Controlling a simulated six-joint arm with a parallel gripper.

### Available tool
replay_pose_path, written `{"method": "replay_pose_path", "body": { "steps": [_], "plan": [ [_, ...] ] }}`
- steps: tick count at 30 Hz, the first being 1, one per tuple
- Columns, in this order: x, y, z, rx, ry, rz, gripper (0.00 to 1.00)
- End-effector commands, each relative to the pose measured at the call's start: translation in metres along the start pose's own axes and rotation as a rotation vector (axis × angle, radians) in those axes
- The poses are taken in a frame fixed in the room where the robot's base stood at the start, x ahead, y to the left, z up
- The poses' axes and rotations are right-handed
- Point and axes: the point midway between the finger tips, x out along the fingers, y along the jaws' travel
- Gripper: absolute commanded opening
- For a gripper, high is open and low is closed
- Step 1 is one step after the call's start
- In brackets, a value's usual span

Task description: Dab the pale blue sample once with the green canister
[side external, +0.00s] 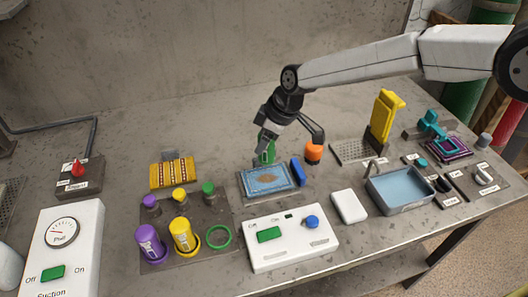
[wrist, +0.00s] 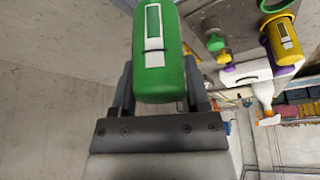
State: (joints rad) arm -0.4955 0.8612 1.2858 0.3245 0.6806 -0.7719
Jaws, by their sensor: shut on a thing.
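The pale blue sample (side external: 266,180), with a tan pattern, lies flat near the middle of the bench in the side view. My gripper (side external: 268,141) is shut on the green canister (side external: 266,153). The canister is at the sample's back edge in the side view; I cannot tell whether it touches the sample. In the wrist view the green canister (wrist: 158,75), with a white label, sits between the jaws of my gripper (wrist: 160,88). The sample is not seen in the wrist view.
A purple canister (side external: 150,243) and a yellow canister (side external: 184,236) stand beside an empty green ring (side external: 219,236). An orange-topped item (side external: 313,151) and a blue block (side external: 297,171) are close right of the sample. A white control box (side external: 290,238) is in front; a water basin (side external: 403,188) is farther right.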

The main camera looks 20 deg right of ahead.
Motion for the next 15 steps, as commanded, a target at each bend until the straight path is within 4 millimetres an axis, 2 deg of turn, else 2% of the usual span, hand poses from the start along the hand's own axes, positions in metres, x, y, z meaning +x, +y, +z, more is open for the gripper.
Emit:
{"method": "replay_pose_path", "body": {
  "steps": [15],
  "plan": [
    [0.036, 0.0, 0.015, 0.0, -0.001, -0.001, 0.08]
  ]
}}
